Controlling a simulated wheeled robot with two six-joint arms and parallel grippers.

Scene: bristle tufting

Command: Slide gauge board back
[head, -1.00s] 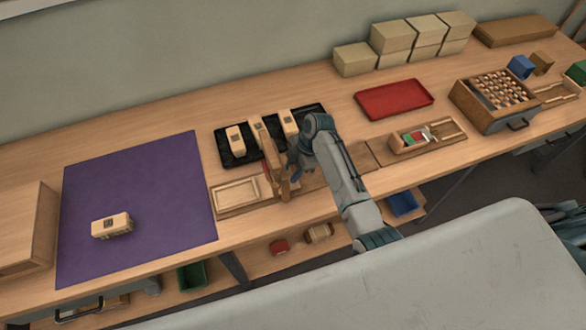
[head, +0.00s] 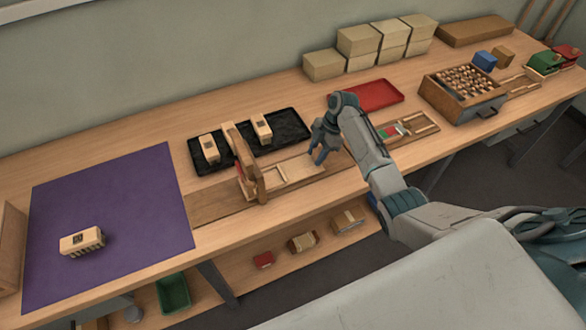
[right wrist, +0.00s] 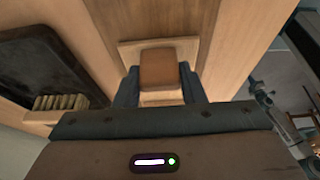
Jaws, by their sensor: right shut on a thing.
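The gauge board (head: 297,168) is a light wooden board with a raised frame, lying in a long wooden track (head: 212,205) on the bench. It sits just right of an upright wooden gate (head: 245,168). My right gripper (head: 322,150) is at the board's right end, pointing down. In the right wrist view, its two dark fingers hold a brown block (right wrist: 160,68) on the light board (right wrist: 128,50). The fingertips are small in the head view. My left gripper is not in view.
Behind the track is a black tray (head: 290,134) with wooden brush blocks (head: 208,148). A purple mat (head: 110,215) with one brush block (head: 82,242) lies left. A red tray (head: 385,94) and a peg box (head: 440,103) stand right. The bench front edge is close.

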